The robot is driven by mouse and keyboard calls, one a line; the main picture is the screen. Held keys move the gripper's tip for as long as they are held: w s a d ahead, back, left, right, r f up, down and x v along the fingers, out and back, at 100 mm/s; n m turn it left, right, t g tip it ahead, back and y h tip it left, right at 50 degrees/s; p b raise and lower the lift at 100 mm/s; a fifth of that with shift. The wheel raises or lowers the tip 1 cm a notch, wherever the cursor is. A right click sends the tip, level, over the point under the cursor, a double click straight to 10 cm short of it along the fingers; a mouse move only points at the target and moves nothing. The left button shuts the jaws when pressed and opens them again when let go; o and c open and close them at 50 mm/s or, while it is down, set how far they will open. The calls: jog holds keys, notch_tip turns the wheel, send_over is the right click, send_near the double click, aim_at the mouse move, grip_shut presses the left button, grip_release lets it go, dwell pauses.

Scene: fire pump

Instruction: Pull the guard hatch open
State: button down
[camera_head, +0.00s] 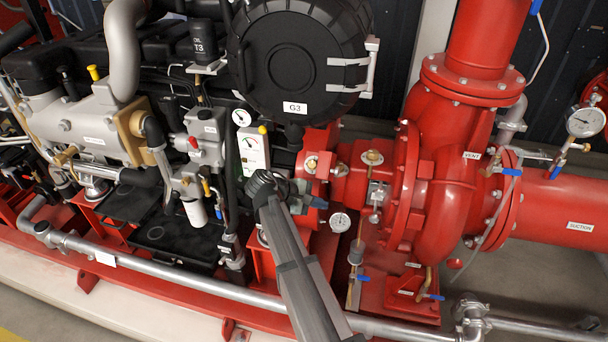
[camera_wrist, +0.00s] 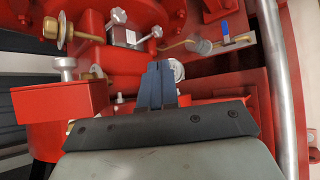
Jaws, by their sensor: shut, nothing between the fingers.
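A large round black cover labelled G3 (camera_head: 300,62) sits at the top centre of the head view. It faces me and looks closed, with silver straps and an upright silver bar (camera_head: 371,68) on its right side. I take it for the guard hatch, but no label says so. My gripper (camera_head: 318,203) is below the cover, beside the red pump housing, apart from the cover and its bar. In the wrist view the dark blue fingers (camera_wrist: 158,82) are together and empty, pointing at red pump parts. The cover is not seen in the wrist view.
The red pump casing (camera_head: 440,190) and suction pipe (camera_head: 570,215) fill the right. A small dial gauge (camera_head: 340,222) is close to my gripper. Engine parts (camera_head: 90,135) crowd the left. A silver rail (camera_head: 180,285) runs along the front.

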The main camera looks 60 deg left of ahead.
aim_at(316, 177)
jog(key=s+a+r+m+t+h, duration=0.2)
jog(key=s+a+r+m, duration=0.1)
jog(key=s+a+r, duration=0.7)
jog(key=a+x, duration=0.1)
jog(key=x, duration=0.9)
jog(key=shift+w+d, duration=0.15)
jog(key=shift+w, duration=0.3)
jog(key=shift+f, duration=0.1)
jog(key=shift+w+d+r+n+g+y, duration=0.15)
jog(key=shift+d+n+y, duration=0.25)
jog(key=shift+y, duration=0.2)
jog(key=shift+w+d+r+n+g+y, duration=0.15)
jog(key=shift+d+n+y, duration=0.15)
jog(key=shift+d+y, duration=0.25)
jog(key=shift+w+a+y, duration=0.1)
jog(key=shift+a+y, duration=0.05)
jog(key=shift+y, duration=0.1)
jog(key=v, duration=1)
jog(key=shift+a+f, duration=0.2)
jog(key=shift+a, duration=0.05)
